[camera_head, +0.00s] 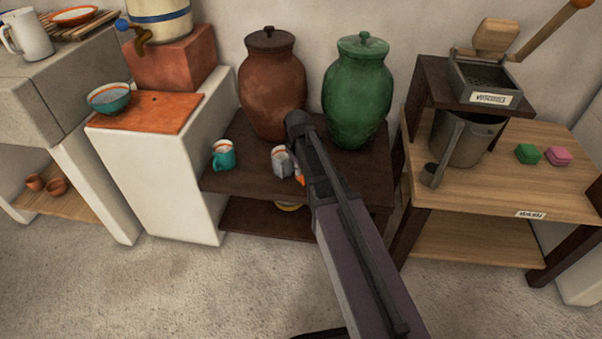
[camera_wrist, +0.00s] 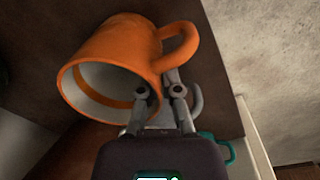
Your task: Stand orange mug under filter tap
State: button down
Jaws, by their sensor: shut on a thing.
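The orange mug (camera_wrist: 112,50) is large in the wrist view, tilted with its pale inside showing. My gripper (camera_wrist: 160,92) is shut on it near the handle, one finger by the rim; the exact contact is hard to see. In the head view only a sliver of the orange mug (camera_head: 300,179) shows beside my arm, at the low dark shelf between the counter and the wooden stand. The filter tap (camera_head: 142,34), brass with a blue knob, is on the cream filter (camera_head: 162,10) at the upper left. Below it is an orange tiled top (camera_head: 158,112).
A teal bowl (camera_head: 109,98) sits on the tiled top's left. A teal mug (camera_head: 223,154) and a grey-white mug (camera_head: 281,158) stand on the dark shelf (camera_head: 240,182). A brown jar (camera_head: 268,85) and a green jar (camera_head: 357,90) stand behind them.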

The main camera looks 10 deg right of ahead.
jog(key=shift+f, duration=0.15)
jog(key=c, duration=0.8)
grip_release()
jog(key=shift+r, duration=0.2)
notch_tip(320, 180, up, 12)
jog(key=p, duration=1.2)
jog(key=shift+s+a, duration=0.15)
jog(key=s+d+m, duration=0.2)
jog(key=s+m, duration=0.2)
jog(key=s, duration=0.4)
jog(key=s+d+m, duration=0.3)
jog(key=s+m, duration=0.1)
jog(key=s, duration=0.4)
jog(key=shift+d+m, duration=0.3)
jog(key=shift+d, duration=0.05)
